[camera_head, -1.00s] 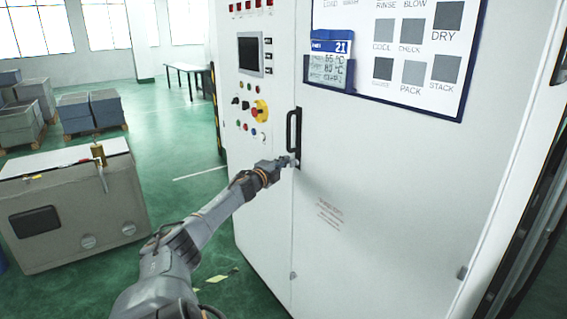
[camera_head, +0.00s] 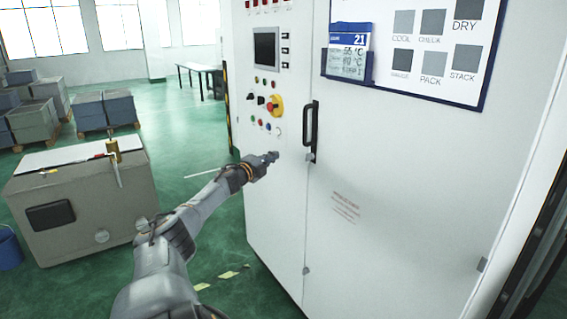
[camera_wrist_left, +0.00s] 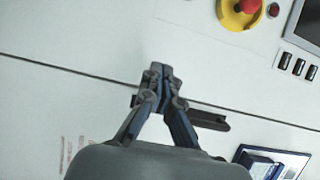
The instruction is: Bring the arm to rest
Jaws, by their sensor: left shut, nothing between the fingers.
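My left arm reaches in from the lower left in the head view. Its gripper (camera_head: 272,157) is shut and empty, in front of the white cabinet (camera_head: 400,190), to the left of the black door handle (camera_head: 311,132). In the left wrist view the closed fingertips (camera_wrist_left: 158,72) are in the middle, with the handle (camera_wrist_left: 208,118) partly behind them. The handle appears apart from the fingers, though the exact gap is hard to judge. My right gripper is in neither view.
A control panel with a red and yellow switch (camera_head: 276,104) and a screen (camera_head: 265,50) is above the gripper. A grey-beige box unit (camera_head: 85,205) stands at left, a blue bucket (camera_head: 9,248) beside it. Green floor between the unit and cabinet is mostly clear.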

